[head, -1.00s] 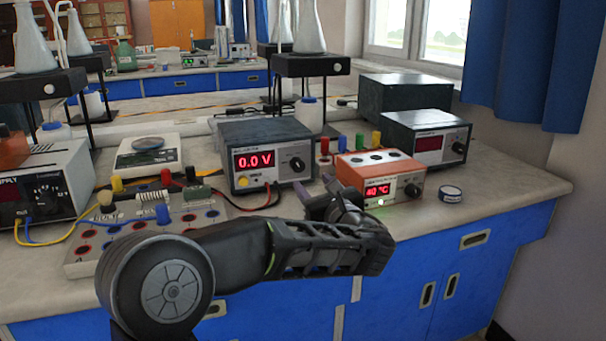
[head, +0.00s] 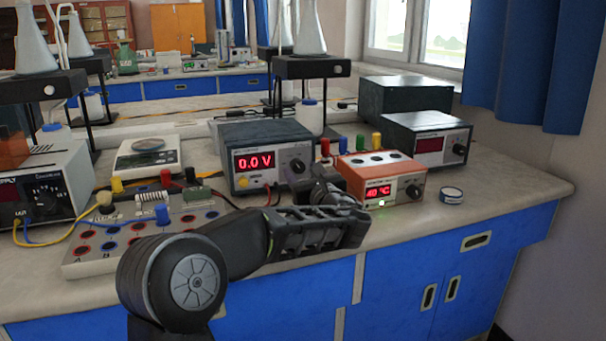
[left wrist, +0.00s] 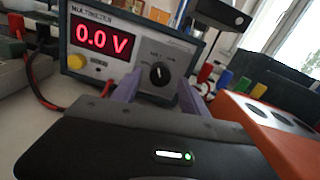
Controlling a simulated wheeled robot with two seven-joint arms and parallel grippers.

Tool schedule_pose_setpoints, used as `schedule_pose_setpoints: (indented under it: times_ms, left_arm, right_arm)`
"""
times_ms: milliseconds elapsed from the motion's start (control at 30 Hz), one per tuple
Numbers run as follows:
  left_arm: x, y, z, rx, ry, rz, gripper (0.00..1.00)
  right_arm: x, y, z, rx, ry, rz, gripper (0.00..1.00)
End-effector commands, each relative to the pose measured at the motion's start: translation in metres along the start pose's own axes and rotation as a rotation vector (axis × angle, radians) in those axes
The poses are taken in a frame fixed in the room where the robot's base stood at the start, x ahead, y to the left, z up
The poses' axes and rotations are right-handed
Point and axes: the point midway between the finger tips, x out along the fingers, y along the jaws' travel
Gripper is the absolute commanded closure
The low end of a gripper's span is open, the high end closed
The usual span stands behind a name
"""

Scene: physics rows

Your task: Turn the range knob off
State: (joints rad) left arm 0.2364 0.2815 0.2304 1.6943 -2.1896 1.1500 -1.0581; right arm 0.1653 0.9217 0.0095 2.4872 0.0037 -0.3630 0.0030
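The multimeter (head: 262,135) is a dark box with a pale front and a red display reading 0.0 V. It also fills the upper left of the left wrist view (left wrist: 118,60). Its black range knob (left wrist: 159,73) has a white pointer mark; in the head view the knob (head: 297,165) shows just beyond my gripper. My left gripper (left wrist: 160,84) is open, its two purple-grey fingers pointing at the front panel, one to each side of the knob in the picture. I cannot tell whether they touch it. My right gripper is out of view.
An orange heater box (head: 362,168) reading 40 °C stands close to the right of my gripper. A circuit board (head: 115,243) with wires lies to the left. A small round tin (head: 451,194) and a dark instrument (head: 400,130) stand further right.

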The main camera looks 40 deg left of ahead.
Motion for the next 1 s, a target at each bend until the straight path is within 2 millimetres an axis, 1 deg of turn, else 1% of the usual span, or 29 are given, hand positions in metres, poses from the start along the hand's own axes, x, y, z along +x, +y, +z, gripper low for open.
schedule_pose_setpoints:
  times_ms: [33, 67, 600, 1000]
  left_arm:
    - [-0.0001, 0.0000, 0.0001, 0.000, 0.000, 0.000, 0.53]
    - [-0.0001, 0.0000, 0.0001, 0.000, 0.000, 0.000, 0.55]
    - [-0.0003, 0.0001, 0.0001, 0.000, 0.000, 0.000, 0.99]
    - [-0.0004, 0.0002, -0.0009, -0.017, 0.000, 0.000, 1.00]
  right_arm:
    - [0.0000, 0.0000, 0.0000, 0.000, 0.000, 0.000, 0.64]
    - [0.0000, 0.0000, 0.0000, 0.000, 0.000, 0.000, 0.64]
    - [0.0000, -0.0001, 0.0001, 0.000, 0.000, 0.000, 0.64]
    - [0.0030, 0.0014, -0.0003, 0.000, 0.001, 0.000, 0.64]
